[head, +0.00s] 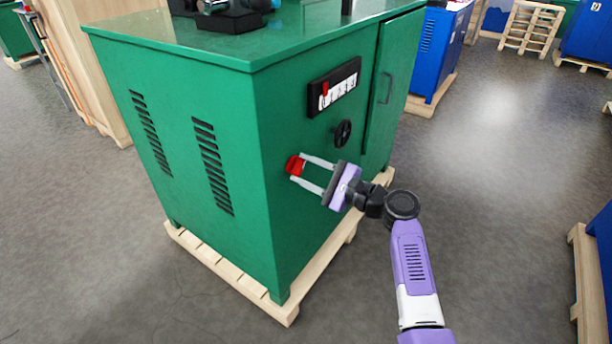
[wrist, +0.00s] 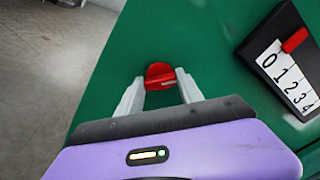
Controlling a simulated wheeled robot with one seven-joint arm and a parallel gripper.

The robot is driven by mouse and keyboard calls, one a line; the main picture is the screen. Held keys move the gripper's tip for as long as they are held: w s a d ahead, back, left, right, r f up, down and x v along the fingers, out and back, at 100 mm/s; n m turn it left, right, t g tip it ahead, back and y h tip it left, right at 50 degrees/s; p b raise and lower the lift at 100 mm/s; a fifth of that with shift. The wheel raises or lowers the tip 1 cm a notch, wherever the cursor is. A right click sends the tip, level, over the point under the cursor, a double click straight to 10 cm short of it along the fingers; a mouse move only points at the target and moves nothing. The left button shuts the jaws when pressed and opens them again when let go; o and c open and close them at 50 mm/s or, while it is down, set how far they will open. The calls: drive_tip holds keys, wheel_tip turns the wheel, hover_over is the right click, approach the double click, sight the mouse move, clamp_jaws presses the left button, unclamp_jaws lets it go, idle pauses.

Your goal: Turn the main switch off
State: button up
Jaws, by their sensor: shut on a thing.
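The main switch (head: 295,165) is a red knob on the side panel of the green machine (head: 280,220), low and near the panel's left edge. It also shows in the wrist view (wrist: 160,73), between the fingertips. My gripper (head: 296,174) has its two pale fingers on either side of the red knob and is shut on it. In the wrist view my gripper (wrist: 160,85) partly covers the knob's sides. Its red handle bar looks roughly level, slightly tilted, in the wrist view. No on or off marking is readable.
A black scale panel (head: 333,88) with a red slider and numbers (wrist: 285,75) sits above the switch. The machine stands on a wooden pallet (head: 230,275). Grey floor (head: 480,150) to the right is free.

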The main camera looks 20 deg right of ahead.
drive_tip(key=shift+a+f+n+b, duration=0.1)
drive_tip(key=shift+n+b, duration=1.4)
drive_tip(key=shift+n, duration=0.6)
drive_tip(key=shift+f+n+b, duration=0.1)
drive_tip(key=shift+n+b, duration=1.35)
drive_tip(key=shift+n, duration=0.65)
drive_tip(key=o, duration=1.4)
drive_tip(key=shift+s+r, duration=0.1)
drive_tip(key=shift+p+v, duration=0.8)
drive_tip(key=shift+v, duration=3.15)
